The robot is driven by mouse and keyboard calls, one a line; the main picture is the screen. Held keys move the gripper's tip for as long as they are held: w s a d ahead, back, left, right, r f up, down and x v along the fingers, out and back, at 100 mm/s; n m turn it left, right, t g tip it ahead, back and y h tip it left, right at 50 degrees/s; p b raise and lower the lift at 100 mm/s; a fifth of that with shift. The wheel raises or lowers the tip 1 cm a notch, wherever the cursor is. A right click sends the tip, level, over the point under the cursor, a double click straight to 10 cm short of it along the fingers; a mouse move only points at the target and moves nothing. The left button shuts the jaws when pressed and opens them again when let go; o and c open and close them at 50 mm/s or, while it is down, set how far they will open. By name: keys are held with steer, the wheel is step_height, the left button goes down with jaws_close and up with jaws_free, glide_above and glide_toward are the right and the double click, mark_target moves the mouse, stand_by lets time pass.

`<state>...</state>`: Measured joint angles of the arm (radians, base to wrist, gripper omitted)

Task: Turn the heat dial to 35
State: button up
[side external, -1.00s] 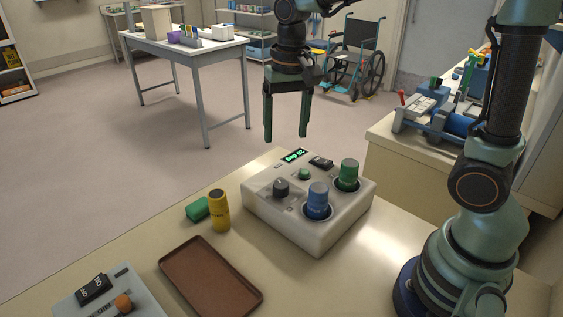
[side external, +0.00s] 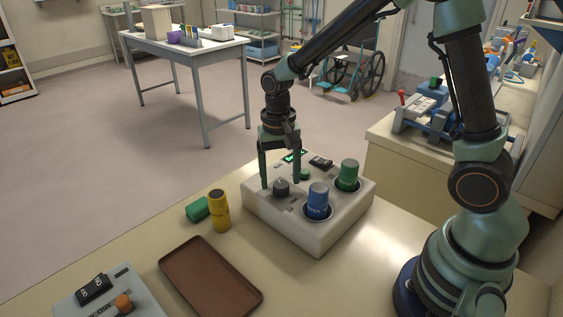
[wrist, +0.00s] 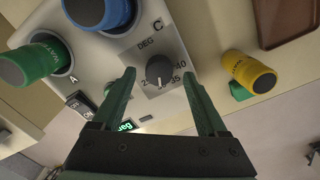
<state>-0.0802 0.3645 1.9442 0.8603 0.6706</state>
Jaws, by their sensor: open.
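The heat dial (side external: 281,187) is a dark round knob on the top of a pale control box (side external: 324,240). In the wrist view the dial (wrist: 159,71) sits on a grey scale plate marked DEG C, with 40 and 35 legible in part and other numbers partly hidden. A light pointer line shows on the knob; I cannot tell exactly which number it is at. My gripper (side external: 280,186) is open, pointing down over the box, with one finger on each side of the dial. In the wrist view the fingers of my gripper (wrist: 160,75) stand apart from the knob.
On the box stand a blue bottle (side external: 317,202) and a green bottle (side external: 348,176) in sockets, near a lit green display (wrist: 127,126) and a black switch (side external: 321,162). A yellow bottle (side external: 220,212), a green block (side external: 198,209) and an empty brown tray (side external: 205,275) lie left.

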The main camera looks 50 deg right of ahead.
steer(key=shift+f, duration=0.65)
jaws_close()
steer(key=shift+n, duration=0.3)
steer(key=n, duration=0.4)
steer(key=shift+a+n+t, duration=0.15)
steer(key=shift+n+t, duration=0.15)
steer(key=shift+n, duration=1.9)
